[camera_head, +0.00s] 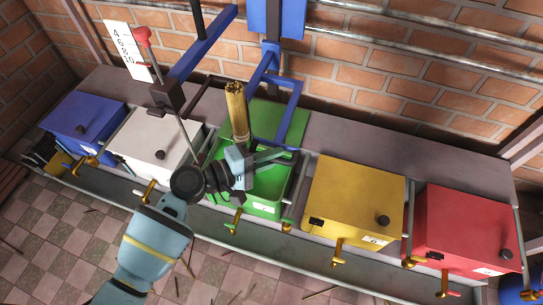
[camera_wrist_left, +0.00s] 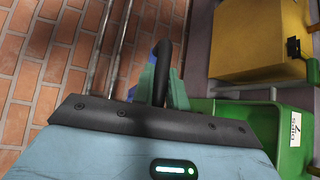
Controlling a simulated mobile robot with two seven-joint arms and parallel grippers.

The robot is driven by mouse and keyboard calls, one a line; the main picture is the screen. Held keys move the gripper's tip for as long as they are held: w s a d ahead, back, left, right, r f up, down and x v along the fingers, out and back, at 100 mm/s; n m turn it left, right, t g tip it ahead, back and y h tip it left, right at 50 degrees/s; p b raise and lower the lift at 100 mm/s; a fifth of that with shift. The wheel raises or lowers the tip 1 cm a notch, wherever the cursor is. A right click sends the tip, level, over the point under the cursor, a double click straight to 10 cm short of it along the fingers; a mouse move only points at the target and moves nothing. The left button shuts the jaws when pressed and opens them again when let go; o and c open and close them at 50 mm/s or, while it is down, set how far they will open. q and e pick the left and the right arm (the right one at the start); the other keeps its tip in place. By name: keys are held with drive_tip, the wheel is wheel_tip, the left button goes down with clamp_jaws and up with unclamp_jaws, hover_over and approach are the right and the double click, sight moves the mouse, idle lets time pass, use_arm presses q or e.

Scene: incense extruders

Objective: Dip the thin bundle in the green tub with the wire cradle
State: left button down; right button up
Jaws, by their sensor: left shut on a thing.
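The green tub (camera_head: 265,205) stands open in the row, its lid (camera_head: 283,124) raised behind it. It also shows in the wrist view (camera_wrist_left: 262,125). A thin tan bundle of sticks (camera_head: 238,110) stands nearly upright behind my left gripper (camera_head: 284,153); its lower end is hidden. The left gripper is over the tub, its fingers pointing right. In the wrist view its teal fingers (camera_wrist_left: 164,92) close around a dark curved bar (camera_wrist_left: 160,65). I cannot tell whether this bar belongs to the wire cradle, which I cannot make out. My right gripper is not in view.
A white tub (camera_head: 157,142) and a blue tub (camera_head: 82,125) stand left, yellow (camera_head: 355,200) and red (camera_head: 462,225) tubs right, all lidded. A red-knobbed lever (camera_head: 141,37) and a blue frame (camera_head: 292,110) rise close to the gripper. A brick wall closes the back.

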use_arm(q)
drive_tip(key=c, duration=1.4)
unclamp_jaws()
drive_tip(key=p+v, duration=0.1)
drive_tip(key=v, duration=0.6)
drive_tip(key=shift+s+a, duration=0.25)
drive_tip(key=shift+a, duration=0.1)
drive_tip(key=shift+r, duration=0.1)
